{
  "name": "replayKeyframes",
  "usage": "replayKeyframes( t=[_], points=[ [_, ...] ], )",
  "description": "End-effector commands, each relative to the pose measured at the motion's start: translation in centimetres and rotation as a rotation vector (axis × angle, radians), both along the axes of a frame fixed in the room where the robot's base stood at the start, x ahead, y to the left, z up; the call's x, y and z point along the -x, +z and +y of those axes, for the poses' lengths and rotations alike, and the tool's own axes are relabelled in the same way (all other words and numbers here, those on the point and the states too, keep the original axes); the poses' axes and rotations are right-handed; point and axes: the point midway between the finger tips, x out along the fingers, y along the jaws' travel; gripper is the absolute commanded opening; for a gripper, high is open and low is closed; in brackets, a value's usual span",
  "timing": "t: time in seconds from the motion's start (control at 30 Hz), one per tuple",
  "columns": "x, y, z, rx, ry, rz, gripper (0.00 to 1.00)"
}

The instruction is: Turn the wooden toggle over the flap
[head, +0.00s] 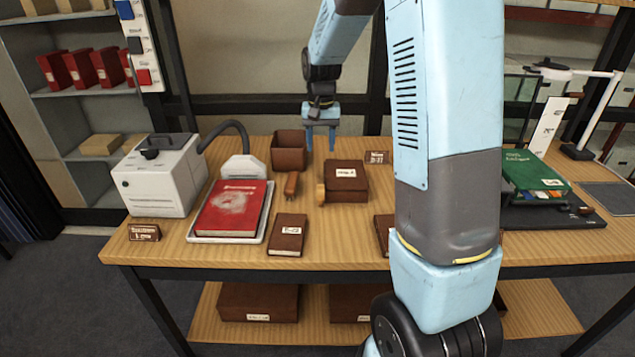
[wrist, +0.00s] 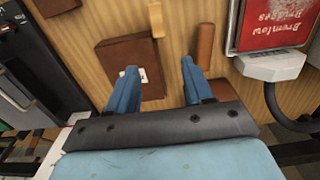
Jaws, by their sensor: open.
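A brown archival box (head: 345,181) with a white label lies on the wooden table, in the middle of the head view. A pale wooden toggle (head: 320,194) stands at its left side; I cannot tell the flap apart from the box. The wrist view shows the box (wrist: 122,52) left of centre and the toggle (wrist: 156,19) at the top, beside the box edge. My gripper (head: 320,145) is open and empty, pointing down behind the box. In the wrist view, my gripper (wrist: 158,76) has its fingers spread, the left one overlapping the box and label.
A brown wooden handle (head: 291,184) lies left of the toggle. An open brown bin (head: 289,158) stands behind it.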

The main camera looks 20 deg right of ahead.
Motion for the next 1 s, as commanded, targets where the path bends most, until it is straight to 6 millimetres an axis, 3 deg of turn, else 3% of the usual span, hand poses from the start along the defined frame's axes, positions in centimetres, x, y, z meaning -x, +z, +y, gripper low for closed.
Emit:
replayKeyframes(
  t=[0.6,0.8,1.0],
  points=[
    [0.2,-10.1,0.1,0.0,0.001,0.004,0.51],
    [0.1,-12.3,0.1,0.0,0.002,0.001,0.51],
    [0.1,-13.0,0.1,0.0,0.002,0.0,0.51]
  ],
)
